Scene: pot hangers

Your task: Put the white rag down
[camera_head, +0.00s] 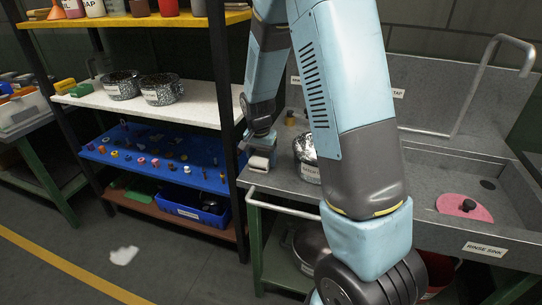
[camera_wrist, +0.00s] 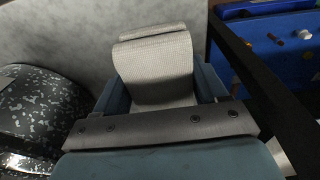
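My gripper (camera_head: 262,150) is above the left end of the grey sink counter, beside the shelf rack. The white rag (camera_wrist: 155,70), a pale woven cloth with a folded far end, sits between its two blue fingers in the wrist view. The gripper appears shut on it. In the head view a small pale part of the rag (camera_head: 260,162) shows below the gripper, close to the counter; I cannot tell whether it touches the counter.
A speckled pot (camera_head: 306,160) stands on the counter (camera_head: 285,182) right of my gripper; it also shows in the wrist view (camera_wrist: 40,115). The rack's dark post (camera_head: 222,110) is close on the left. A white crumpled patch (camera_head: 124,256) lies on the floor. The rinse sink (camera_head: 480,170) holds a pink piece.

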